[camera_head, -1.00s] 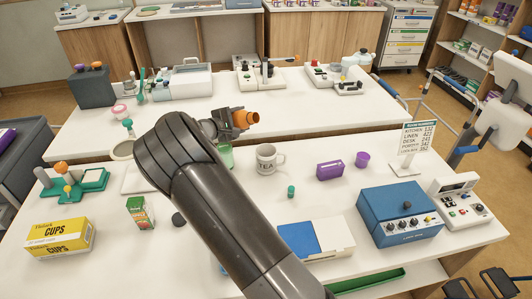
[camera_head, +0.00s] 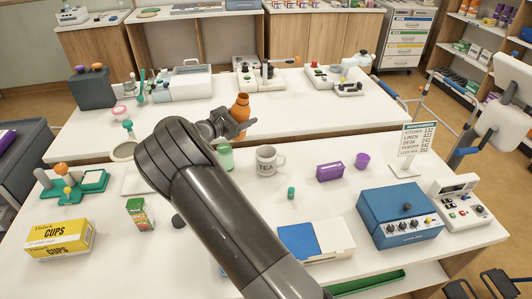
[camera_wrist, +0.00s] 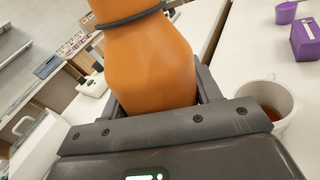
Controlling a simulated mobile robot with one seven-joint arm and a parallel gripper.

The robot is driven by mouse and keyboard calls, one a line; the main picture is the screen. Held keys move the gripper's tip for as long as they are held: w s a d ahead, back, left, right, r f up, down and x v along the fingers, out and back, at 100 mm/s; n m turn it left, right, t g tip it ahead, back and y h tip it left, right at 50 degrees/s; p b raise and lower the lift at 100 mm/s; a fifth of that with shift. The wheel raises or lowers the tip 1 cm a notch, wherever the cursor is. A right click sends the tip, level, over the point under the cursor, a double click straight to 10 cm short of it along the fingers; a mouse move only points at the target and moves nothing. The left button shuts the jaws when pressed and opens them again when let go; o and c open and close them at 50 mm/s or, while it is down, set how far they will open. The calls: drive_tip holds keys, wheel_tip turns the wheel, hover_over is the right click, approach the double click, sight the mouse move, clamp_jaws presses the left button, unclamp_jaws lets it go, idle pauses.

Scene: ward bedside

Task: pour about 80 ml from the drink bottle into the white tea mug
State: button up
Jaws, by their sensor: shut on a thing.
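The orange drink bottle (camera_head: 241,108) is in my gripper (camera_head: 232,128), raised above the table and near upright with a slight tilt in the head view. In the wrist view the bottle (camera_wrist: 150,62) fills the space between the fingers, and a dark band circles its upper part. The white tea mug (camera_head: 266,161), marked TEA, stands upright on the near table, below and to the right of the bottle. The wrist view shows the mug (camera_wrist: 283,100) at the right, with brownish-red liquid inside. The bottle's mouth is out of the wrist view.
A green cup (camera_head: 225,157) stands just left of the mug, partly behind my arm. A small green cap-like piece (camera_head: 291,193), a purple box (camera_head: 330,171) and a purple cup (camera_head: 362,161) are nearby. A blue machine (camera_head: 399,215) stands at the right.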

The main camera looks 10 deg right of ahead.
drive_tip(key=shift+w+a+n+h, duration=0.1)
drive_tip(key=shift+n+h, duration=0.2)
drive_tip(key=shift+n, duration=1)
